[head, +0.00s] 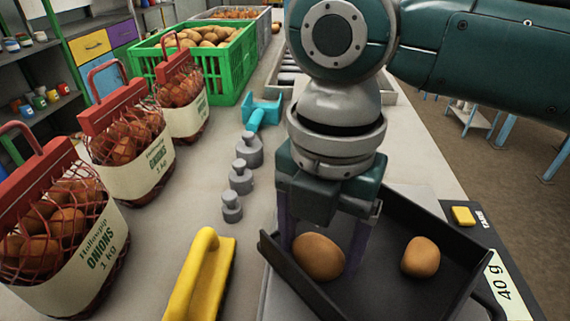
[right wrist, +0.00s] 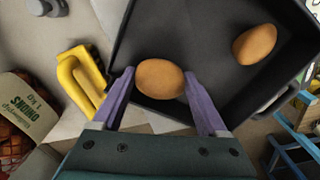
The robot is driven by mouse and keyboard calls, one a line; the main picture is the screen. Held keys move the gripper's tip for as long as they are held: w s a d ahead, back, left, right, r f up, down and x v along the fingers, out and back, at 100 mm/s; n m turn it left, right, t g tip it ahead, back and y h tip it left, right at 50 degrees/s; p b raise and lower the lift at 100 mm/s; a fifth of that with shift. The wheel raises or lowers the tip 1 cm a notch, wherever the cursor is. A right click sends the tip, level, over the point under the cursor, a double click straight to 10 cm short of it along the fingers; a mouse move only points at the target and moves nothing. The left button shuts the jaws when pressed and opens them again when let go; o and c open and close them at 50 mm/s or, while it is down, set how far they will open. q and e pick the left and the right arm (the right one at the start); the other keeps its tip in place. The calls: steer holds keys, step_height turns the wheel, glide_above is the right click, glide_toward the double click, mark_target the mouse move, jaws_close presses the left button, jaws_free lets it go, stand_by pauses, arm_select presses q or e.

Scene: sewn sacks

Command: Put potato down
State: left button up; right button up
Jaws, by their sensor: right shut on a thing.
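My right gripper (head: 322,254) reaches down into a black scale pan (head: 390,215) and is shut on a brown potato (head: 317,258). In the right wrist view the potato (right wrist: 160,79) sits between the two purple fingertips, low over the pan floor. I cannot tell whether it touches the floor. A second potato (head: 420,257) lies apart on the right side of the pan; it also shows in the right wrist view (right wrist: 254,44). The scale display (head: 503,284) reads 40 g. My left gripper is not in view.
Net sacks of onions (head: 60,230) stand along the left. A yellow-handled tool (head: 203,275) lies left of the pan. Several grey weights (head: 240,177) and a turquoise tool (head: 258,114) are behind it. A green crate (head: 200,60) of potatoes stands farther back.

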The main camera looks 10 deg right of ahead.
mark_target(320, 242)
steer(key=shift+f, duration=0.25)
steer(key=o, duration=1.3)
step_height(320, 242, up, 12)
steer(key=shift+p, duration=0.4)
steer(key=shift+r, duration=0.1)
